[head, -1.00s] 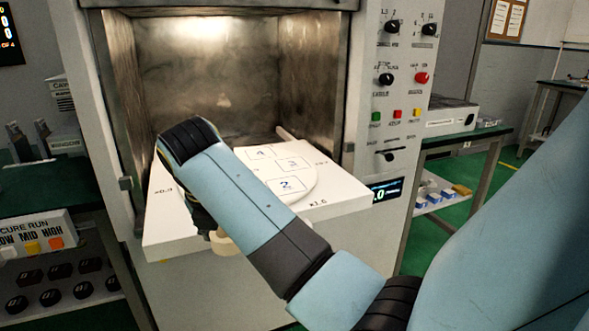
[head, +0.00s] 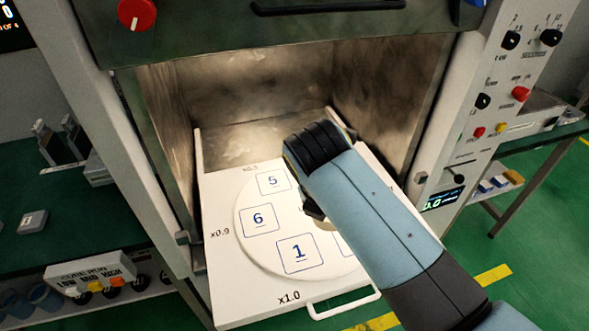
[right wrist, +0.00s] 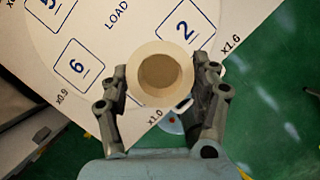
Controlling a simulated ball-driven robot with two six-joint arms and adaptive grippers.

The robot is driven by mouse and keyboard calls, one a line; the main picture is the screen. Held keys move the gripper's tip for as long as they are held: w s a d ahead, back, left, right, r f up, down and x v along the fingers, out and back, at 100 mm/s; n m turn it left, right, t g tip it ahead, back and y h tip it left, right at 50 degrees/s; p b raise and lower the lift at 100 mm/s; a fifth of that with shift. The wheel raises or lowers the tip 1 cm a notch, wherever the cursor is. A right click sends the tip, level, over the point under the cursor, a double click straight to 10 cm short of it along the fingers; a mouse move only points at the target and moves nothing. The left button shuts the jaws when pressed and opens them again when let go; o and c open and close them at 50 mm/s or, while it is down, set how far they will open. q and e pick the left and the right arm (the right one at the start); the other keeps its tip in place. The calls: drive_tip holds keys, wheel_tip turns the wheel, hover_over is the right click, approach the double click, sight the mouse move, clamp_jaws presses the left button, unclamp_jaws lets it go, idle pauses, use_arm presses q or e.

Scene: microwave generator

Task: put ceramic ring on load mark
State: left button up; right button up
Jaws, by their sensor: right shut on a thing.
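The cream ceramic ring (right wrist: 160,98) is between the fingers of my right gripper (right wrist: 161,70), which is shut on it. In the head view a small part of the ring (head: 326,225) shows beside my right gripper (head: 316,208), over the white disc. The load mark's word LOAD (right wrist: 117,14) shows on the disc in the right wrist view, beyond the ring and up to its left. The mark is hidden behind my right arm in the head view. The ring's height above the disc is hard to tell. My left gripper is not in view.
The numbered disc (head: 252,247) lies on a white tray (head: 222,196) with a front handle (head: 345,304), at the open cavity (head: 235,105). Cavity walls stand on both sides, and a door with a black handle (head: 330,6) is above. A control panel (head: 500,85) is at right.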

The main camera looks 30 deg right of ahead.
drive_tip(key=shift+w+r, duration=0.1)
drive_tip(key=shift+w, duration=0.15)
drive_tip(key=w+d+f, duration=0.1)
drive_tip(key=w, duration=0.2)
drive_tip(key=w+d+f, duration=0.1)
drive_tip(key=w+f, duration=0.1)
drive_tip(key=w, duration=0.1)
drive_tip(key=w+d+f, duration=0.1)
drive_tip(key=w+f, duration=0.1)
drive_tip(key=shift+w+f, duration=0.2)
drive_tip(key=shift+w, duration=0.2)
drive_tip(key=f+b, duration=0.1)
drive_tip(key=w+b, duration=0.1)
drive_tip(key=b, duration=0.1)
drive_tip(key=shift+w+d+f, duration=0.2)
drive_tip(key=shift+w+f, duration=0.05)
drive_tip(key=shift+f, duration=0.15)
drive_tip(key=shift+w+r+b, duration=0.1)
drive_tip(key=shift+w+b, duration=0.05)
drive_tip(key=shift+b, duration=0.2)
wheel_tip(320, 180, down, 4)
drive_tip(key=b, duration=0.5)
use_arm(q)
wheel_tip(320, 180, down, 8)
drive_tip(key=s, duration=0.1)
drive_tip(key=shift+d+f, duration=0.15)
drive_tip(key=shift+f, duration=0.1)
use_arm(e)
drive_tip(key=shift+r, duration=0.1)
